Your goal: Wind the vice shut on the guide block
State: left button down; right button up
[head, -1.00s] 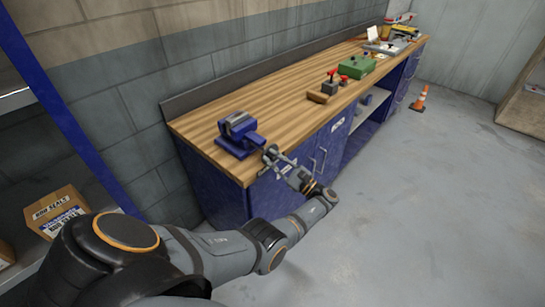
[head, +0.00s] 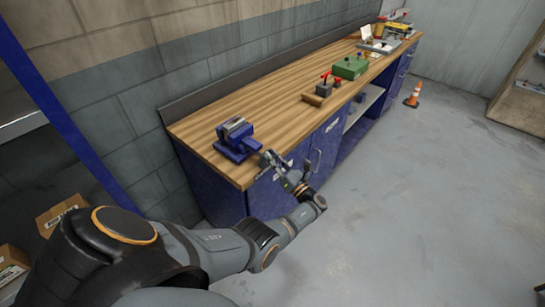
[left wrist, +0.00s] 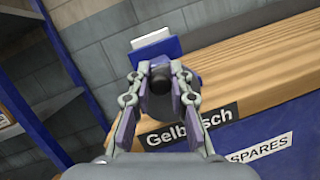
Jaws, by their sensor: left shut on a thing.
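The blue vice (head: 234,146) stands on the near left end of the wooden bench top, by its front edge. My left gripper (head: 266,158) is at the front of the vice, just off the bench edge. In the left wrist view the fingers of my left gripper (left wrist: 160,74) close around a dark round part of the vice handle (left wrist: 160,82). Behind it the blue vice body (left wrist: 172,48) shows, with a pale plate on top. I cannot make out the guide block clearly between the jaws. My right gripper is out of view.
The workbench (head: 285,105) runs to the back right. A wooden block with a red-handled item (head: 324,87) and a green box (head: 350,67) stand farther along it. A shelf with cartons (head: 62,212) is at left. An orange cone (head: 413,95) stands on open floor.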

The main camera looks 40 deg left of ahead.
pick_arm(q)
jog(key=shift+w+m, duration=0.15)
jog(key=shift+m, duration=0.35)
jog(key=c, duration=1.2)
grip_release()
notch_tip(320, 180, up, 10)
